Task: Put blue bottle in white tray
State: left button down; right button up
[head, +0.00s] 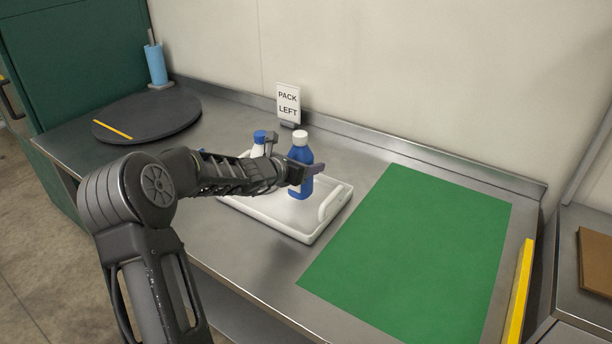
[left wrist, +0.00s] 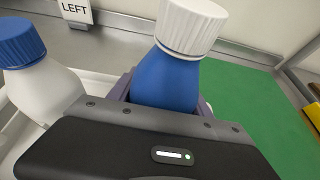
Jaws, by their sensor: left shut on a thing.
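The blue bottle (head: 300,180) with a white cap is upright, at or just above the white tray (head: 308,230); I cannot tell whether its base touches the tray. My left gripper (head: 297,173) is shut on the blue bottle, which also fills the middle of the left wrist view (left wrist: 168,82). A white bottle with a blue cap (head: 259,138) stands in the tray to the left, partly hidden by my gripper; it also shows in the left wrist view (left wrist: 45,92). My right gripper is not in view.
A green mat (head: 415,250) lies right of the tray. A dark round turntable (head: 150,116) with a yellow strip is at the left. A PACK LEFT sign (head: 288,103) stands behind the tray. A blue roll (head: 156,65) stands at the back left.

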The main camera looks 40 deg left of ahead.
pick_arm(q)
jog(key=shift+f+b, duration=0.45)
jog(key=shift+f, duration=1.3)
jog(key=shift+f, duration=0.1)
jog(key=shift+c, duration=2.3)
grip_release()
jog(key=shift+f, duration=0.1)
jog(key=v, duration=1.2)
